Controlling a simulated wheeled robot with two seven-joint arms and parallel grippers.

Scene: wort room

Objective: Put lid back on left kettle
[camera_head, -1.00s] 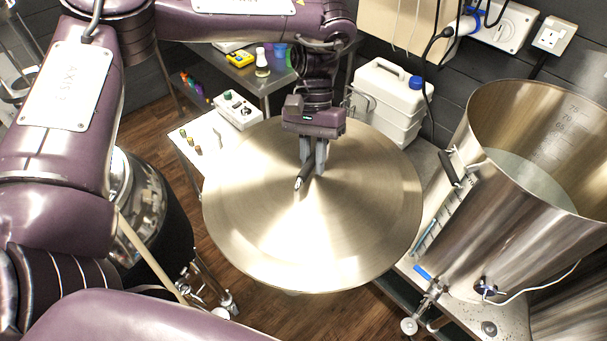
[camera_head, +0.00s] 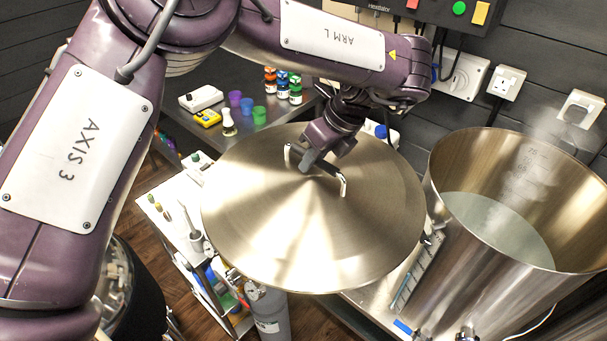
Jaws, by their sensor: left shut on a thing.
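My left gripper (camera_head: 318,172) is shut on the handle of a wide, shallow conical steel lid (camera_head: 270,235). The lid hangs in the air at the middle of the view, roughly level. A large open steel kettle (camera_head: 478,285) stands to the right of the lid, with pale liquid inside and steam rising from it. The lid's right edge appears close to the kettle's left rim in the picture; I cannot tell the exact height between them. No second kettle shows clearly. My right gripper is not in view.
A white-topped cart (camera_head: 172,205) is at left. A grey cylinder (camera_head: 268,318) stands below the lid. Sockets (camera_head: 507,84) and a control box (camera_head: 440,12) are on the wall.

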